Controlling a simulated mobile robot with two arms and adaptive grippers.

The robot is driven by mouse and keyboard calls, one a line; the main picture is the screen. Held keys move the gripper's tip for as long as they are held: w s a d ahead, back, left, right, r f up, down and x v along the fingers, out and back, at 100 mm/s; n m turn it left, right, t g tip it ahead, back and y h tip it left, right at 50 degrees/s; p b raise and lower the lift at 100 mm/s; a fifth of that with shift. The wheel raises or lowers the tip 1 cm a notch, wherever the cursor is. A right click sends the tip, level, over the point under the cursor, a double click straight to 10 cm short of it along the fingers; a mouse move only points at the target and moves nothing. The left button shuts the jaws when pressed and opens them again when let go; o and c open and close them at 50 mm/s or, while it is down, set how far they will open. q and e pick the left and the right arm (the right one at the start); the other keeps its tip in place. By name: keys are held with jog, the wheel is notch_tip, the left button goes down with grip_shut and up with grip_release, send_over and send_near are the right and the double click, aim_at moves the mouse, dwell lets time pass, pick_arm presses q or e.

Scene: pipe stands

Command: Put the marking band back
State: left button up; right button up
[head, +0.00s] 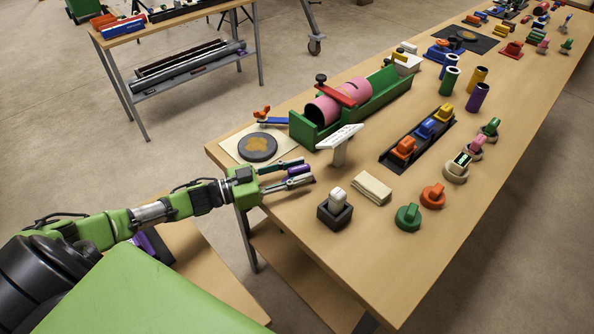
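My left gripper (299,171) reaches in from the left over the near left edge of the table. Its two fingers are apart, and a small purple piece (299,172) shows between the tips. It may be the marking band; I cannot tell whether the fingers touch it or it lies beyond them. A pink pipe (322,110) lies in a green stand (385,101) under a red clamp bar (338,93). A dark slot or mark shows on the pipe. No other thing is clearly a marking band. My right gripper is not in view.
The front right table top is clear.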

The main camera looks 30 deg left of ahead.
pick_arm(q)
jog(key=shift+r, duration=0.1)
jog(key=shift+s+a, duration=0.15)
jog(key=p+v, duration=0.3)
jog(key=v, duration=0.7)
jog(key=shift+s+a, duration=0.2)
jog(key=shift+s, duration=0.1)
jog(key=shift+s+a+p, duration=0.3)
jog(key=shift+s, duration=0.05)
